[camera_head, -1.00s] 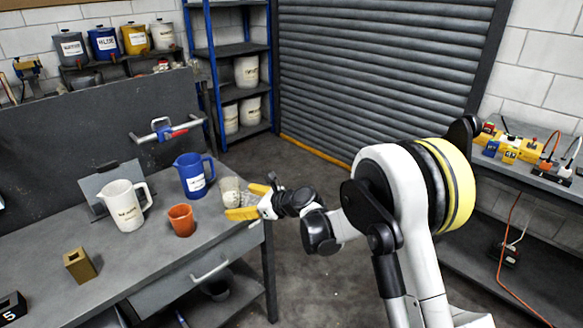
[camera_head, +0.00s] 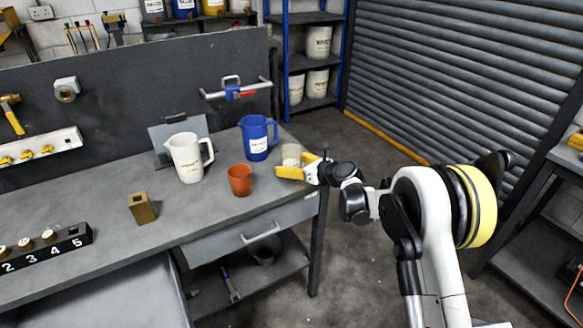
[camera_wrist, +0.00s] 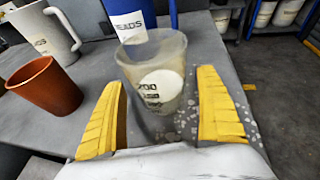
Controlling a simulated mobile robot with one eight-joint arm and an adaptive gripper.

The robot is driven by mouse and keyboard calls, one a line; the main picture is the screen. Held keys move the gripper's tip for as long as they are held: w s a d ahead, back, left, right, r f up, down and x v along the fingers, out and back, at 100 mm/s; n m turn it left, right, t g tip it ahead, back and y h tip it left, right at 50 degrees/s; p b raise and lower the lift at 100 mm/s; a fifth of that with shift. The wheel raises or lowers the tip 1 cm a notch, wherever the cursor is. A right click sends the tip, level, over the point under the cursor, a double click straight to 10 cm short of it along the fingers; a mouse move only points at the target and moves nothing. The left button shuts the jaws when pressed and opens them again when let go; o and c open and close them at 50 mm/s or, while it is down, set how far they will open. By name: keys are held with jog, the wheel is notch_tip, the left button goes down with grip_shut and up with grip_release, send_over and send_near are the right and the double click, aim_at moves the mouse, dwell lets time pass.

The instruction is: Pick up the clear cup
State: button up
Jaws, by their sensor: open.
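The clear cup (camera_head: 291,153) stands upright near the right end of the grey workbench. In the wrist view the clear cup (camera_wrist: 155,75) is see-through, with a pale label bearing print, and sits just ahead of and between my yellow fingertips. My gripper (camera_head: 300,167) is open, low over the bench at its right edge. In the wrist view its two fingers (camera_wrist: 162,110) are spread to the left and right of the cup's lower part. I cannot tell whether either finger touches it.
An orange cup (camera_head: 240,180) and a white pitcher (camera_head: 187,158) stand left of the clear cup. A blue pitcher (camera_head: 257,138) stands just behind it. A brass block (camera_head: 141,208) and a numbered rack (camera_head: 45,250) are farther left. The bench front between them is clear.

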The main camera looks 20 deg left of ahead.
jog(key=shift+w+a+f, duration=0.1)
jog(key=shift+w+a, duration=0.05)
jog(key=shift+a, duration=0.1)
jog(key=c, duration=1.4)
jog(key=shift+c, duration=0.2)
